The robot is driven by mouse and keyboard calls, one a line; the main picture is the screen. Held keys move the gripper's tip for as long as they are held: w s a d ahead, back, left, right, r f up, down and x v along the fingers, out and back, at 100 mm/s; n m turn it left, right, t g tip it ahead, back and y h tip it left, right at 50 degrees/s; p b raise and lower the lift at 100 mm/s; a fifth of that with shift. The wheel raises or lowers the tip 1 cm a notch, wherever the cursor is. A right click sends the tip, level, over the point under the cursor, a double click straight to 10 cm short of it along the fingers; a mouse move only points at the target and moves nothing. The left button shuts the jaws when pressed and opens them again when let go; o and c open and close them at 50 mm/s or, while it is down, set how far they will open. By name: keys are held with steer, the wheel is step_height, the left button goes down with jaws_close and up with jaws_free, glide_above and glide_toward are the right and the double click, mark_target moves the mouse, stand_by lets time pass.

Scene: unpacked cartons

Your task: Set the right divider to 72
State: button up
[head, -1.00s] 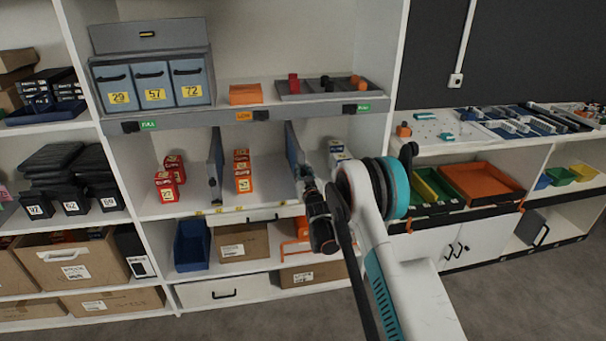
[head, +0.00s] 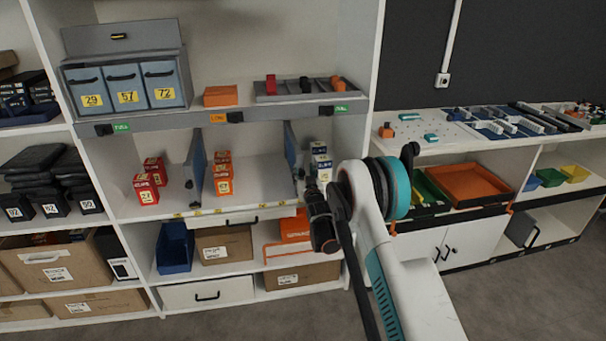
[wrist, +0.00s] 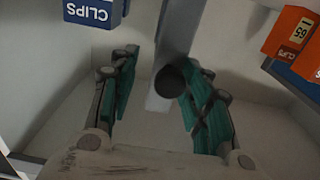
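The right divider (head: 291,148) is a blue-grey upright panel on the middle shelf, between the orange boxes and the blue-and-white boxes. In the wrist view its grey edge (wrist: 172,103) runs up behind a dark round knob (wrist: 171,79). My gripper (head: 309,187) is at the front of this divider in the head view, partly hidden by my arm. In the wrist view my gripper (wrist: 160,63) is open, with green pads either side of the knob. The knob looks nearer the right finger; contact cannot be told. Small yellow labels (head: 219,211) on the shelf edge are unreadable.
The left divider (head: 195,163) stands between red boxes (head: 148,190) and orange boxes (head: 222,176). Blue CLIPS boxes (head: 320,160) stand close right of the right divider. Bins above include one marked 72 (head: 164,82). Shelf floor between the dividers is partly clear.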

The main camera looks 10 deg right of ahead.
steer(key=shift+a, duration=0.15)
steer(key=shift+s, duration=0.1)
steer(key=shift+s, duration=0.3)
steer(key=s, duration=1.1)
steer(key=shift+s, duration=0.1)
